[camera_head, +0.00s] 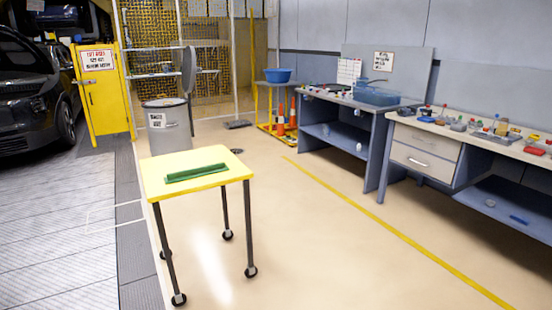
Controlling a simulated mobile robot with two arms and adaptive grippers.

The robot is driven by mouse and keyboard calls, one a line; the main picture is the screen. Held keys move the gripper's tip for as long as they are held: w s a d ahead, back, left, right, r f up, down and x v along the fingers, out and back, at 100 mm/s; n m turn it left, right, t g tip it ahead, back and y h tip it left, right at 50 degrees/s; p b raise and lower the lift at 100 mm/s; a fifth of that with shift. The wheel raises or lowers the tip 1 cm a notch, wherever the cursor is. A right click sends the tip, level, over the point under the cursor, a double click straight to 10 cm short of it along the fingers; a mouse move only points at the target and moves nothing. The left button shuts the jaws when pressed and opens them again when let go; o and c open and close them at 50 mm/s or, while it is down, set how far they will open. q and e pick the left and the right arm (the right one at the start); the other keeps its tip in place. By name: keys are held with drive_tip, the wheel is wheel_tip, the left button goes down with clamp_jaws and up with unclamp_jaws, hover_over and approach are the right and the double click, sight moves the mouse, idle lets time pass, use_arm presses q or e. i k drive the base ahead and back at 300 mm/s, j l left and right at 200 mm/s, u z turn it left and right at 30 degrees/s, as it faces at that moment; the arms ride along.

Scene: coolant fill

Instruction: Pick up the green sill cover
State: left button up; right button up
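The green sill cover (196,173) is a long, narrow green piece. The table stands on dark legs with casters, left of the middle of the head view. Nothing covers the sill cover from this side. Neither my left nor my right gripper shows in the head view.
A grey bin (167,128) with its lid raised stands behind the table. A yellow cabinet (102,92) and a dark car (28,95) are at the left. Workbenches (425,160) line the right wall. The floor right of the table is clear.

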sight(175, 177)
drive_tip(key=i+u, duration=0.1)
drive_tip(key=i, duration=0.45)
drive_tip(key=i+l, duration=0.1)
drive_tip(key=i, duration=0.4)
drive_tip(key=i+l+u, duration=0.15)
drive_tip(key=i, duration=0.4)
drive_tip(key=i+u, duration=0.1)
drive_tip(key=i, duration=0.45)
